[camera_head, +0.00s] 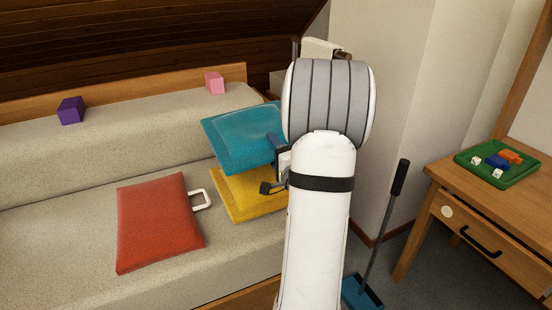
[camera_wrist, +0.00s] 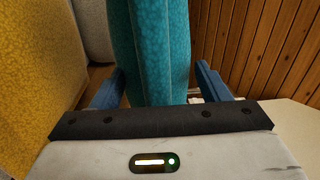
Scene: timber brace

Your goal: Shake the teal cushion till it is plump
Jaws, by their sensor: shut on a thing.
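The teal cushion (camera_head: 242,138) is held in the air above the sofa seat, over a yellow cushion (camera_head: 248,194). In the wrist view the teal cushion (camera_wrist: 150,50) stands between the two blue fingers of my gripper (camera_wrist: 155,92). My gripper is shut on the cushion's edge; in the head view my own arm hides most of the gripper and the cushion's right side. The cushion looks fairly flat and slightly tilted in the head view. I cannot tell from one moment how plump it is.
A red cushion (camera_head: 158,222) with a white handle lies on the sofa seat (camera_head: 60,240). Purple (camera_head: 71,110) and pink (camera_head: 215,83) blocks sit on the backrest. A wooden desk (camera_head: 440,185) with a green tray (camera_head: 525,175) stands right. A blue dustpan (camera_head: 360,294) is on the floor.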

